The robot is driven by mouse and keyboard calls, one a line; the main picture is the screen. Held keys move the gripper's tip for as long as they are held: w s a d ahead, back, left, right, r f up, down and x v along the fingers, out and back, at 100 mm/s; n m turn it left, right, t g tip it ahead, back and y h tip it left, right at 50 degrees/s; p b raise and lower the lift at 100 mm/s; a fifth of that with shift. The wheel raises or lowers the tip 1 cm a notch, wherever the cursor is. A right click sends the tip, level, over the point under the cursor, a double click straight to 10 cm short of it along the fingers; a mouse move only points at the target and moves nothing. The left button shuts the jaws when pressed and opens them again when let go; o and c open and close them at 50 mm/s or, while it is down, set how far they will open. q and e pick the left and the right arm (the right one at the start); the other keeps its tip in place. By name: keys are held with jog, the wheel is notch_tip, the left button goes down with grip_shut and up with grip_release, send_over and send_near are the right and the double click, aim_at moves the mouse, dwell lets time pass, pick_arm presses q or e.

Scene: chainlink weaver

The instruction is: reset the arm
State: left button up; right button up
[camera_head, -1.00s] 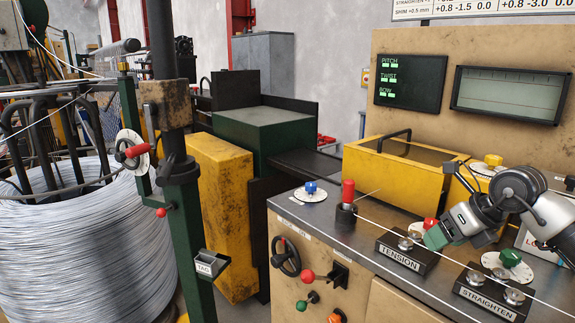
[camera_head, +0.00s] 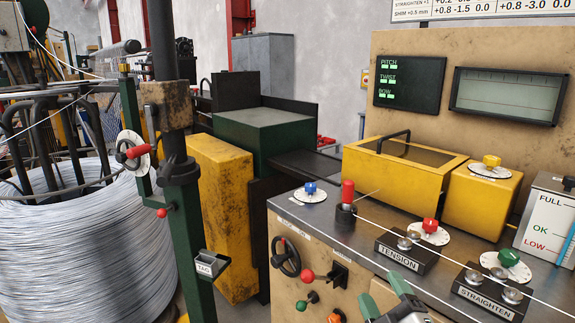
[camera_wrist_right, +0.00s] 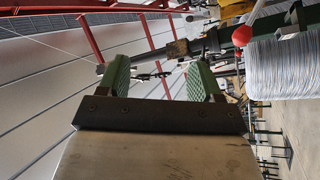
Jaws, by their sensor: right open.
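My right gripper (camera_head: 384,295) shows at the bottom edge of the head view, in front of the control bench. Its green fingers point up and stand apart. In the right wrist view the gripper (camera_wrist_right: 160,75) is open, with nothing between the two ribbed green pads. Most of the right arm is below the picture. My left gripper is in neither current view.
The bench carries a TENSION block (camera_head: 405,252), a STRAIGHTEN block (camera_head: 490,291), a red-knobbed lever (camera_head: 347,195), and a taut wire crossing its top. A green post (camera_head: 187,245) and wire coil (camera_head: 90,250) stand left. The wrist view shows a red ball (camera_wrist_right: 242,36).

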jog(key=s+d+f+m+g+h, duration=0.2)
jog(key=f+m+h, duration=0.1)
jog(key=f+m, duration=0.15)
jog(key=s+d+f+m+g+h, duration=0.2)
jog(key=s+f+m+g+h, duration=0.1)
jog(key=f, duration=0.2)
jog(key=s+f+m+g+y, duration=0.1)
jog(key=s+f+m+g, duration=0.1)
jog(key=s+f+g, duration=0.7)
jog(key=s+f+m+g, duration=0.3)
jog(key=s+f, duration=0.1)
jog(key=s, duration=0.9)
notch_tip(320, 180, down, 22)
jog(key=g+p, duration=0.1)
jog(key=p, duration=0.5)
jog(key=s+d+f+p, duration=0.1)
jog(key=s+f, duration=0.4)
jog(key=s, duration=0.3)
jog(key=s+d+f+g+p, duration=0.1)
jog(key=s+f+p, duration=0.1)
jog(key=s+f, duration=0.3)
jog(key=shift+s+d+f+n+g+p, duration=0.3)
jog(key=shift+s+f+n, duration=0.15)
jog(key=shift+s, duration=1.25)
